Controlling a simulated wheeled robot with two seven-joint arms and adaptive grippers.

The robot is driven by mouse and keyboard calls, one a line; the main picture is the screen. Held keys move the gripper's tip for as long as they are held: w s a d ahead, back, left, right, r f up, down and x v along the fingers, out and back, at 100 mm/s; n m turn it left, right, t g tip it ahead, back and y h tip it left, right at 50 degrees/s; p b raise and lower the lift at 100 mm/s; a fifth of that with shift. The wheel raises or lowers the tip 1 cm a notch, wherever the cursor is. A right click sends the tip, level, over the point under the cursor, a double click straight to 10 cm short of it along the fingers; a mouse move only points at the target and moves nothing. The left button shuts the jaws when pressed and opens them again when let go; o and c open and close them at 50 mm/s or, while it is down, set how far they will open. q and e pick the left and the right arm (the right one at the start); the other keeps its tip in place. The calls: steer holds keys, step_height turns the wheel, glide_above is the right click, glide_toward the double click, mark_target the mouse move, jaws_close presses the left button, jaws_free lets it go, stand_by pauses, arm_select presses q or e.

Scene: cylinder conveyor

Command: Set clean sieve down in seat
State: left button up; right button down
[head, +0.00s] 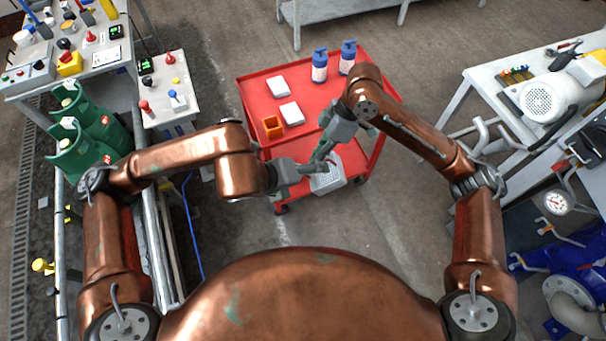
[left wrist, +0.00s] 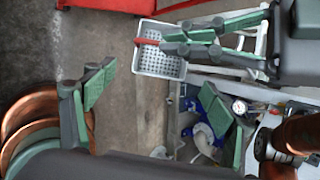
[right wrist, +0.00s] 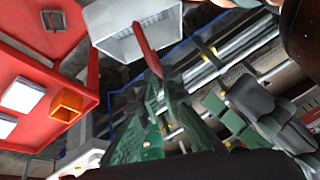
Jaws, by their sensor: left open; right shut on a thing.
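The sieve is a pale grey-white basket with a perforated floor (head: 328,181), in front of the red cart in the head view. It also shows in the left wrist view (left wrist: 160,64) and the right wrist view (right wrist: 128,30). My right gripper (head: 321,156) is shut on its red handle (right wrist: 146,48) and holds it in the air, apart from the cart top. My left gripper (head: 300,170) is open and empty beside the sieve; its spread fingers show in the left wrist view (left wrist: 157,97). I cannot tell which spot is the seat.
The red cart (head: 302,62) carries white blocks (head: 291,113), an orange box (head: 272,127) and two blue bottles (head: 320,66). Its front top has bare room. Workbenches stand left (head: 173,105) and right (head: 508,110). Green gas cylinders (head: 80,150) stand left.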

arm_select(q)
steer(key=shift+o, duration=0.9)
steer(key=shift+s, duration=0.15)
steer(key=shift+o, duration=0.7)
steer(key=shift+n, duration=0.3)
steer(key=shift+o, duration=0.2)
steer(key=shift+w+d+f, duration=0.2)
steer(key=shift+d+f, duration=0.05)
steer(key=shift+f, duration=0.05)
glide_above(322, 182)
step_height(322, 182, down, 8)
steer(key=shift+f, duration=0.15)
steer(key=shift+s+a, duration=0.1)
steer(key=c, duration=1.3)
arm_select(e)
steer(key=c, duration=2)
jaws_free()
steer(key=shift+c, duration=0.2)
